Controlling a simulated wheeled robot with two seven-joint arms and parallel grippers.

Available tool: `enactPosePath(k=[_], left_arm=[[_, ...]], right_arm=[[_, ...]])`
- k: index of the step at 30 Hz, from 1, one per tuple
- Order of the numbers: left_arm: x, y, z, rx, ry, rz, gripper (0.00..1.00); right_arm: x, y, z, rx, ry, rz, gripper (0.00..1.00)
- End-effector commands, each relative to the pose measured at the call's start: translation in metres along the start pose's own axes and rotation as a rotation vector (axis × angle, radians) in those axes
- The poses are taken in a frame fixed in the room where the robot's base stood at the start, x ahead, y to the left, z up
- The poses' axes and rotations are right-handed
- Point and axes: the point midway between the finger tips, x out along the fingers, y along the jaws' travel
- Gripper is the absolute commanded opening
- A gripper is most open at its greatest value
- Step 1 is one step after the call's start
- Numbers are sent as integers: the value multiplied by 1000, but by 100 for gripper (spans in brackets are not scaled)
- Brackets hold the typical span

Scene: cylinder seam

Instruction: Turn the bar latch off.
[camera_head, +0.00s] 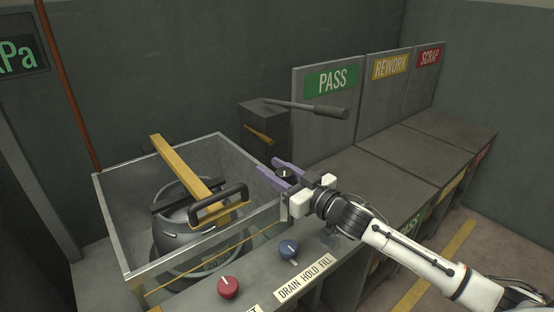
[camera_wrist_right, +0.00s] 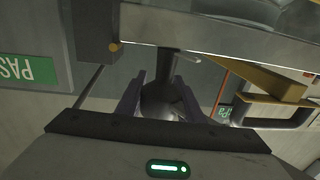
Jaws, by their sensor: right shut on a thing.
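The yellow bar (camera_head: 188,172) lies across the open-topped tank (camera_head: 117,220), over a grey cylinder (camera_head: 166,238); its near end also shows in the wrist view (camera_wrist_right: 262,82). A black handle with a yellow plate (camera_head: 220,206) stands at the bar's near end. My right gripper (camera_head: 281,172) is beside the tank's right wall, its purple fingers closed around a dark round knob (camera_head: 286,174). In the wrist view the knob (camera_wrist_right: 165,98) sits between the fingers, with a grey stem above it. I cannot tell how the knob joins the bar. My left gripper is not in view.
A dark box with a grey lever (camera_head: 305,106) stands behind my right gripper. A red dial (camera_head: 228,288) and a blue dial (camera_head: 289,249) are on the front panel. Bins marked PASS (camera_head: 333,80), REWORK and SCRAP are at the right, their tops clear.

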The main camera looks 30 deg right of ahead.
Motion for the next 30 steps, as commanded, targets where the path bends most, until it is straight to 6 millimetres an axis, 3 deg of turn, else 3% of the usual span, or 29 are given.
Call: enactPosePath(k=[11,21,30], left_arm=[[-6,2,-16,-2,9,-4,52],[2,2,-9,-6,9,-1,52],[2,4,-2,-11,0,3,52]], right_arm=[[-1,-8,-2,-11,-2,-348,11],[-5,-19,1,-4,1,-593,11],[-8,-23,1,-1,0,-699,11]])
